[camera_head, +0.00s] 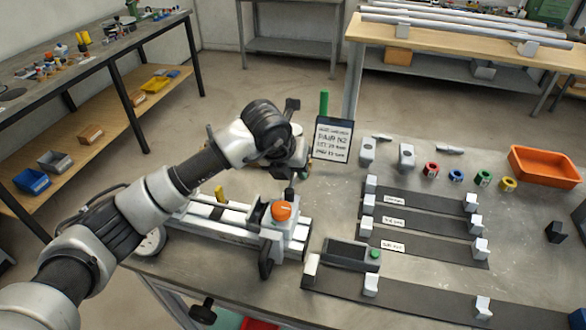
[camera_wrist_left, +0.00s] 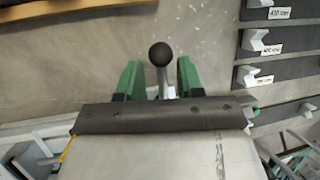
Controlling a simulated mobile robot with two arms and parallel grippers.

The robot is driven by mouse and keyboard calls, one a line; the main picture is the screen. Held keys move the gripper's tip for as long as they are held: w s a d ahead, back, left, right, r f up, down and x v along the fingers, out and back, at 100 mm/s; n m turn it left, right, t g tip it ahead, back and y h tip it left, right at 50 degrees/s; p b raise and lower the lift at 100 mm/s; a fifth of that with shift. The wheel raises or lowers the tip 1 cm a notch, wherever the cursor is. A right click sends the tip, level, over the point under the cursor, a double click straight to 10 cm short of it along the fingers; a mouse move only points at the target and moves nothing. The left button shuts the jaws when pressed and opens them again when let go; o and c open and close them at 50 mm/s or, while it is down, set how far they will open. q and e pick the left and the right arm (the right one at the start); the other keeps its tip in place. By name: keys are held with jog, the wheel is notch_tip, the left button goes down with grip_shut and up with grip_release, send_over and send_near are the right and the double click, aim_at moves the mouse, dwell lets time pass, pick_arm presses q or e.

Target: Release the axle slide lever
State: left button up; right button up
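The lever shows in the left wrist view as a black ball knob (camera_wrist_left: 160,54) on a pale metal stem. My left gripper (camera_wrist_left: 159,80) has its two green fingers on either side of the lever, with a small gap on each side. In the head view, my left gripper (camera_head: 293,163) is over the far right end of the pale frame jig (camera_head: 235,215). A black knob (camera_head: 289,192) stands there behind an orange round knob (camera_head: 282,211). The fingertips are hard to make out in the head view. My right gripper is not in view.
A dark sign (camera_head: 333,140) stands close to the right of my left gripper. Labelled dark strips with pale end blocks (camera_head: 415,219) lie on the bench to the right. An orange bin (camera_head: 545,166) and several coloured rings are farther right. A grey box with a green button (camera_head: 350,254) lies near the jig.

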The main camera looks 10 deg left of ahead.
pick_arm(q)
jog(key=b+v, duration=0.1)
jog(key=v, duration=0.9)
jog(key=shift+r, duration=0.4)
jog(key=shift+s+a, duration=0.1)
jog(key=shift+s, duration=0.05)
